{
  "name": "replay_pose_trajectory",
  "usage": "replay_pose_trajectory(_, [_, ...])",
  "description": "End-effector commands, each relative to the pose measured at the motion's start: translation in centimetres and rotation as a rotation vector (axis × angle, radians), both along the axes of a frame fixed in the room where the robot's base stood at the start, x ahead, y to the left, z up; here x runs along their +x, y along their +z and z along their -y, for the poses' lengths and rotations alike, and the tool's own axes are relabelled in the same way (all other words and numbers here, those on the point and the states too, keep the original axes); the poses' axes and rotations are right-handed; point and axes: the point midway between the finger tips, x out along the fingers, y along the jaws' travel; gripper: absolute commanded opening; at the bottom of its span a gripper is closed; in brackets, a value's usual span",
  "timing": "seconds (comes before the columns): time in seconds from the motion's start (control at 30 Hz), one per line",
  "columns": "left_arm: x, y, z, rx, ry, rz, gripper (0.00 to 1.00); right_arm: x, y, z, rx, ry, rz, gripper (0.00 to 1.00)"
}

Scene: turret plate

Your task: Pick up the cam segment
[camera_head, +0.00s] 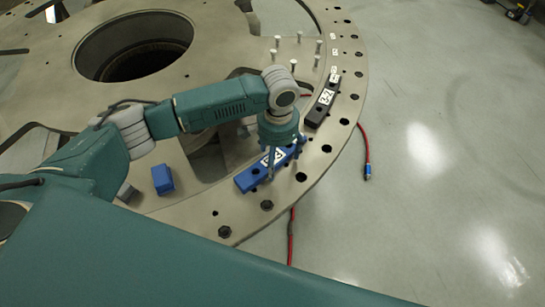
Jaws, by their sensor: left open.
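A long blue segment with a white marked label (250,180) lies on the grey turret plate (235,232) near its outer rim. My left gripper (271,172) points down over this blue segment, and its wrist covers the segment's far part. It is open, and I cannot tell whether its fingers touch the segment. A black segment with a white marked label (318,112) lies farther along the rim. The picture alone does not show which of the two is the cam segment. My right gripper is not in view.
A small blue block (162,179) sits on the plate left of the blue segment. Several upright pins (299,37) stand behind my wrist. A red cable (365,145) hangs past the plate's edge. The plate has large openings, and clear floor (440,150) lies to the right.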

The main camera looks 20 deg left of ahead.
Motion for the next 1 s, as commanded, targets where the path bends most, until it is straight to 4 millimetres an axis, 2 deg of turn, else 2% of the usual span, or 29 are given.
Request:
replay_pose_trajectory(0.27, [0.1, -0.4, 0.0, 0.0, -0.001, 0.002, 0.8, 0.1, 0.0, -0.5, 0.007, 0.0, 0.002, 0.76])
replay_pose_trajectory(0.5, [0.1, -0.4, 0.0, -0.001, -0.001, 0.002, 0.32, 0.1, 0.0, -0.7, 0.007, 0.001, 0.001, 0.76])
replay_pose_trajectory(0.57, [0.1, -0.3, 0.0, -0.001, -0.001, 0.002, 0.2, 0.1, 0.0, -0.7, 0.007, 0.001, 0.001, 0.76])
replay_pose_trajectory(0.6, [0.1, -0.3, 0.1, -0.001, -0.001, 0.003, 0.17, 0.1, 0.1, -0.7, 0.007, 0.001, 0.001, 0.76])
replay_pose_trajectory(0.87, [0.1, -0.1, 0.1, -0.001, -0.001, 0.003, 0.17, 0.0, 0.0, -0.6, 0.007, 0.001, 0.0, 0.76])
replay_pose_trajectory(1.0, [0.2, 0.7, 0.1, -0.003, -0.001, 0.004, 0.17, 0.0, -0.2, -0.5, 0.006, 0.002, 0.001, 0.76])
